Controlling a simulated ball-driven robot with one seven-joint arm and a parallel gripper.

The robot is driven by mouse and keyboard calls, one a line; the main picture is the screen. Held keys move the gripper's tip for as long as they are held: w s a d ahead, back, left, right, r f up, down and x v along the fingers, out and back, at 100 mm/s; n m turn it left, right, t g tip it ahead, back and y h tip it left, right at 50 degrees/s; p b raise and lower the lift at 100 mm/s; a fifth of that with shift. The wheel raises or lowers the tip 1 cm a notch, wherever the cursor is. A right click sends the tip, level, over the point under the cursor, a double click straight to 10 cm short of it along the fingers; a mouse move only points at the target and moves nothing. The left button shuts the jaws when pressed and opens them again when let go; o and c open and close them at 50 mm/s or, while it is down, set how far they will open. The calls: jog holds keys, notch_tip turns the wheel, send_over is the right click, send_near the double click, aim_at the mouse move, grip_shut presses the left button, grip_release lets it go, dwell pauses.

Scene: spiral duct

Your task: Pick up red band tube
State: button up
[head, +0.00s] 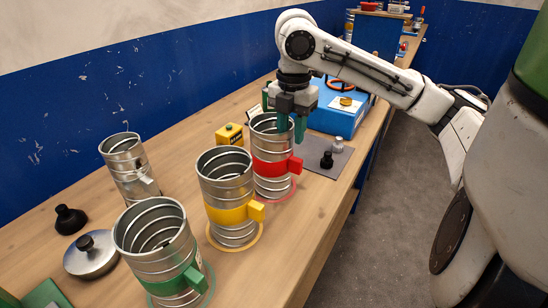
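The red band tube (271,167) is a ribbed metal cylinder with a red band and a red tab on its right. It stands upright on a red ring marked on the wooden bench. My gripper (291,128) points down at the tube's upper right rim, with its two teal fingers apart. One finger overlaps the tube's mouth in the picture and the other is near its right side. I cannot tell whether either finger touches the tube wall.
A yellow band tube (232,212) stands close in front, and a green band tube (165,290) nearer still. A plain tube (130,168) is at left. A blue box (336,112) stands behind; a grey mat (325,166) with small knobs lies right. A metal lid (91,259) is front left.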

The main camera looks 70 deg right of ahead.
aim_at(290, 157)
jog(key=shift+f, duration=1.5)
jog(key=shift+c, duration=0.2)
grip_shut()
